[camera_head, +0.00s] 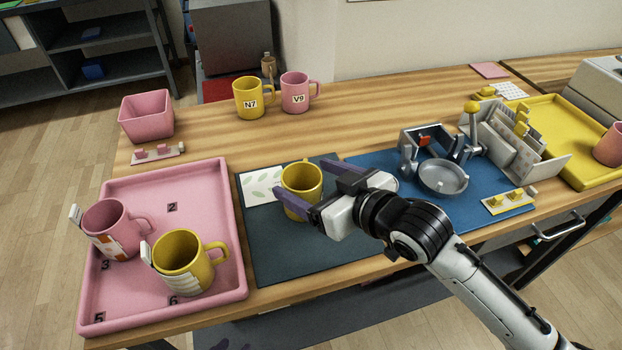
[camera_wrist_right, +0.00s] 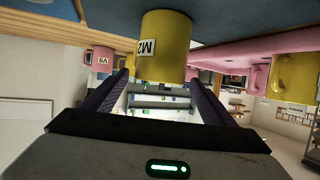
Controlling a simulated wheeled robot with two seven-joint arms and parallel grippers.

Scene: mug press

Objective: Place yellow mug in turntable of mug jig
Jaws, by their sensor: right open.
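A yellow mug (camera_head: 303,178) stands upright on the dark mat (camera_head: 300,250), beside a white leaf-patterned sheet. My right gripper (camera_head: 297,178) is open, with its purple fingers on either side of this mug. In the right wrist view, the picture is inverted and the mug (camera_wrist_right: 165,45), with a label that seems to read M2, shows at the open fingertips (camera_wrist_right: 157,78). I cannot tell whether a finger touches it. The mug jig (camera_head: 425,142) stands on the blue mat, with its round grey turntable (camera_head: 443,177) empty. My left gripper is not in view.
A pink tray (camera_head: 235,280) at left holds a pink mug (camera_head: 108,228) and another yellow mug (camera_head: 177,262). A yellow mug N7 (camera_head: 250,98) and pink mug V9 (camera_head: 295,92) stand behind. A rack (camera_head: 505,140) and yellow tray (camera_head: 570,115) flank the jig's right.

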